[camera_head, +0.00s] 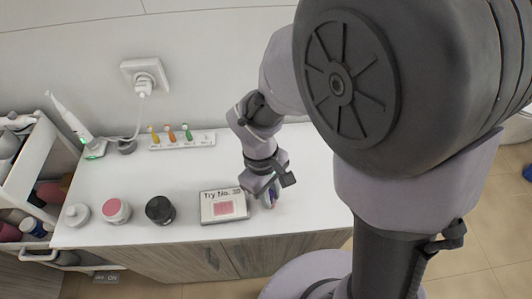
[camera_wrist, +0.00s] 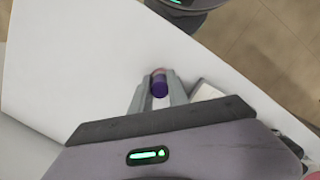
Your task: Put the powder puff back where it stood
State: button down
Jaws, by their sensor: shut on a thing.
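My gripper (camera_head: 266,188) is low over the right part of the white cart top, just right of the sign. In the wrist view its two grey fingers (camera_wrist: 158,92) are shut on a small purple cylinder with a pinkish end, which looks like the powder puff (camera_wrist: 159,88). In the head view only a bit of purple (camera_head: 272,196) shows beside the fingertips. I cannot tell whether the puff touches the cart top (camera_head: 315,180).
The "Try No. 30" sign (camera_head: 223,206) with a pink swatch stands close left of my gripper. A black jar (camera_head: 159,209), a pink-topped jar (camera_head: 116,210) and a white jar (camera_head: 77,214) are farther left. A small rack (camera_head: 181,142) stands behind. The cart top right of my gripper is clear.

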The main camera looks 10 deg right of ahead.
jog(key=c, duration=1.3)
grip_release()
notch_tip(320, 180, up, 12)
jog(key=w+a+p, duration=0.1)
jog(key=p, duration=0.5)
jog(key=s+d+r+m+t+y, duration=0.1)
jog(key=s+d+r+m+t, duration=0.1)
jog(key=r+m, duration=0.2)
jog(key=s+d+r+m+t+y, duration=0.1)
jog(key=s+d+r+m+t, duration=0.1)
jog(key=r+m, duration=0.2)
jog(key=s+d+r+m+t+y, duration=0.1)
jog(key=s+d+r+m+t, duration=0.1)
jog(key=r+m, duration=0.3)
jog(key=shift+s+t+b, duration=0.2)
jog(key=shift+t+b, duration=0.1)
jog(key=shift+t, duration=0.3)
